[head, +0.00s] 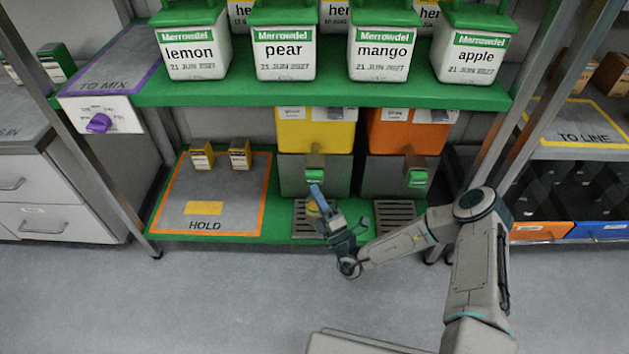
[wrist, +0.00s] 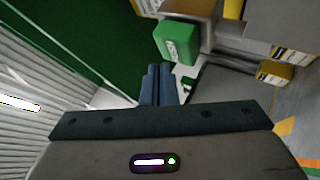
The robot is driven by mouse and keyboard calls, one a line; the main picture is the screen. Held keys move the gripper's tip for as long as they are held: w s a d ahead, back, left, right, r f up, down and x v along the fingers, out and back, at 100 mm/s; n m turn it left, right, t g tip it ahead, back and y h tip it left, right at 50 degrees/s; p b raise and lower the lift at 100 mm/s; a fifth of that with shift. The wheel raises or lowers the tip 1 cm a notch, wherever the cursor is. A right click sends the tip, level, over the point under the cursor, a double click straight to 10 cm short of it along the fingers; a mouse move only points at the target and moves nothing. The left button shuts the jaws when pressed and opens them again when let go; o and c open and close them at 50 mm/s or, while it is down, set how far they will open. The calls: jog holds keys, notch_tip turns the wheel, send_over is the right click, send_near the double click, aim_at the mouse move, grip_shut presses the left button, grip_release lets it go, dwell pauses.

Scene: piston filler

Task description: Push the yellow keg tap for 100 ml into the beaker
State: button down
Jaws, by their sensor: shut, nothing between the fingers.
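The yellow keg (head: 318,133) sits on the lower green shelf, above a grey base. Its tap has a green push pad (head: 315,177) at the front; a green pad also shows in the wrist view (wrist: 178,42). My gripper (head: 316,189) is shut and empty, its fingers side by side. In the head view the fingertips are just below and in front of the pad. In the wrist view the fingertips (wrist: 160,68) end just short of the pad, with a small gap visible. A small yellowish patch (head: 312,208) shows behind my gripper under the tap; I cannot tell whether it is the beaker.
An orange keg (head: 405,137) with its own green tap pad (head: 417,178) stands to the right, above a drip grate (head: 396,215). The HOLD mat (head: 205,222) with two small boxes is to the left. Labelled tubs stand on the upper shelf (head: 330,92).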

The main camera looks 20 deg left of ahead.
jog(key=shift+w, duration=0.1)
dwell(0.6)
jog(key=shift+w+a, duration=0.1)
jog(key=shift+w, duration=0.25)
jog(key=shift+w+a, duration=0.15)
jog(key=shift+w, duration=0.5)
dwell(0.9)
jog(key=shift+s, duration=0.1)
jog(key=shift+s+d+p, duration=0.3)
jog(key=shift+s+p, duration=0.25)
jog(key=shift+s, duration=0.4)
jog(key=shift+s+d+p, duration=0.2)
jog(key=shift+s+p, duration=0.15)
jog(key=shift+s, duration=0.45)
jog(key=shift+s+d+p, duration=0.2)
jog(key=shift+s+p, duration=0.15)
jog(key=shift+s, duration=0.5)
jog(key=shift+s+d+p, duration=0.2)
jog(key=shift+s+p, duration=0.15)
jog(key=shift+s, duration=0.45)
